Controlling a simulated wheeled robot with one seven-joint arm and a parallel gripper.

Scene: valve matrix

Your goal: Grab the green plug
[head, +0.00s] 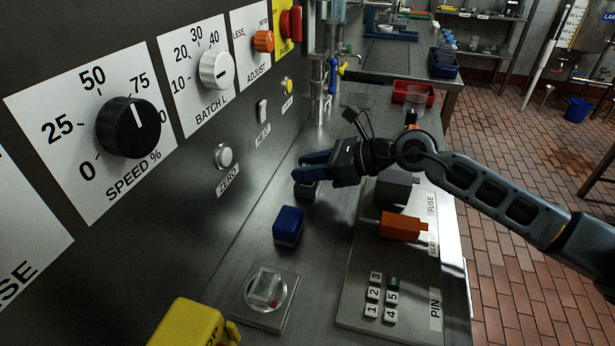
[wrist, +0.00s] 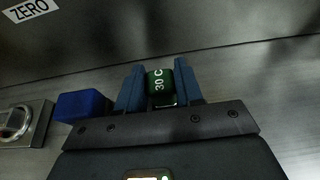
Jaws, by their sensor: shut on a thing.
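My gripper (head: 306,167) has blue fingers and reaches left over the steel counter, near the control panel. In the wrist view my gripper (wrist: 158,72) is shut on the green plug (wrist: 160,86), a small dark green piece marked "30 C" in white. The plug sits between the two fingers, which touch its sides. In the head view a small dark block (head: 307,190) shows just under the fingers. I cannot make out its green colour there, nor tell whether it is clear of the counter.
A blue block (head: 288,225) lies nearer on the counter and shows left of the fingers in the wrist view. A clear-domed fixture (head: 268,292), yellow box (head: 190,322), orange block (head: 402,226) and PIN keypad (head: 382,297) stand around. The control panel (head: 190,200) rises at the left.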

